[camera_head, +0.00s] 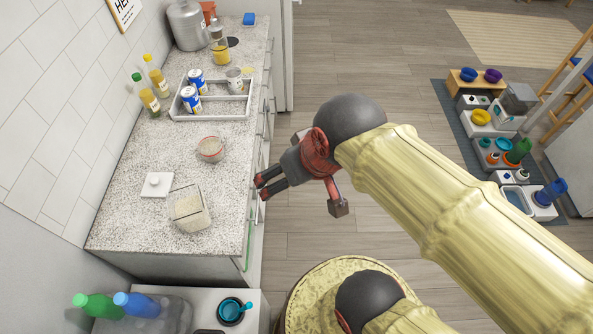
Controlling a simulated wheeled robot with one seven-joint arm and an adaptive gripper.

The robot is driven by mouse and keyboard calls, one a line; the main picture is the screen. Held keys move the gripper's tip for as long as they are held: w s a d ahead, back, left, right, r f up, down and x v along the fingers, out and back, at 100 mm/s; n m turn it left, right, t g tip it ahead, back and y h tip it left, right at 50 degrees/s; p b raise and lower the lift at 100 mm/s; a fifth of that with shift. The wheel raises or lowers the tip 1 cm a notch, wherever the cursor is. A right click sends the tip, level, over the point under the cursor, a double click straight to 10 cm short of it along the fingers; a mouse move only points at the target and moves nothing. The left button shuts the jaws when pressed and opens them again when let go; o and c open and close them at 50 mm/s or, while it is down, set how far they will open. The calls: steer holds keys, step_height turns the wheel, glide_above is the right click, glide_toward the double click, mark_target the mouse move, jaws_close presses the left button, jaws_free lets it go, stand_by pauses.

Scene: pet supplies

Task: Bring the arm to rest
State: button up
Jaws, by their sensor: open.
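My gripper (262,186) is in the middle of the head view, just off the front edge of the speckled counter (120,222). My arm reaches in from the lower right, bent at a dark joint above the floor. No held object is in view.
Pet bowls stand on a dark mat (452,105) at right. Floor between is clear.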

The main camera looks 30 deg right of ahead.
steer(key=shift+s+d+r, duration=0.1)
steer(key=shift+d+r, duration=0.25)
steer(key=shift+r, duration=0.05)
step_height(320, 180, down, 2)
steer(key=shift+f+b, duration=0.2)
steer(key=shift+b, duration=1)
